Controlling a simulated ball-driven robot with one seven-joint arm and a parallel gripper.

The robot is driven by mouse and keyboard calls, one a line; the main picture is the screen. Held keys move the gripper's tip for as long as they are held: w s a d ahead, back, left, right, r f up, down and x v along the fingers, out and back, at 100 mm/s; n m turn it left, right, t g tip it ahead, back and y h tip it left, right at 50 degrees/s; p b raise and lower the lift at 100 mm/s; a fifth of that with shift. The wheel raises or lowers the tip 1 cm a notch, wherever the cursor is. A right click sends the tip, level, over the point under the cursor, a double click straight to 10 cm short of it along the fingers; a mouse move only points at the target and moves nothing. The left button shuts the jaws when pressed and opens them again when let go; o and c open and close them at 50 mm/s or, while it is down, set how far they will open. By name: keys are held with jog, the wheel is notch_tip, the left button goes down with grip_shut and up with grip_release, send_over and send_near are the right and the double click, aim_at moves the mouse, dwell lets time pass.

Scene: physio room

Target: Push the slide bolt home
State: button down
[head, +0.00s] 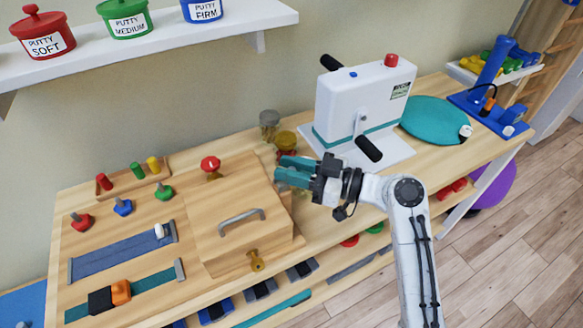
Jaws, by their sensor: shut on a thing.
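My gripper (284,174), with teal fingers, is at the right edge of a raised wooden panel (222,205) on the bench. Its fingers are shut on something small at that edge. The held part is mostly hidden by the fingers, so I cannot tell its shape or whether it is the slide bolt. The panel carries a grey bar handle (242,220), a red knob (210,165) at its back edge and a brass fitting (256,261) at its front edge. No other bolt shows clearly.
A white machine (362,95) with a black-gripped crank stands right of the panel. Jars (269,122) stand behind my gripper. Left are coloured knobs (123,207) and strap sliders (125,255). A shelf with putty tubs (125,18) hangs above. The teal disc (436,119) lies farther right.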

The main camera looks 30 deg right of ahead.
aim_at(278, 184)
jog(key=a+b, duration=0.1)
jog(key=a, duration=0.2)
jog(key=shift+a+f, duration=0.1)
jog(key=shift+a, duration=0.05)
jog(key=c, duration=1.1)
grip_release()
jog(key=shift+a, duration=0.1)
jog(key=shift+s+d, duration=0.2)
jog(key=shift+d, duration=0.15)
jog(key=b+v, duration=0.2)
jog(key=v, duration=0.8)
jog(key=shift+s, duration=0.1)
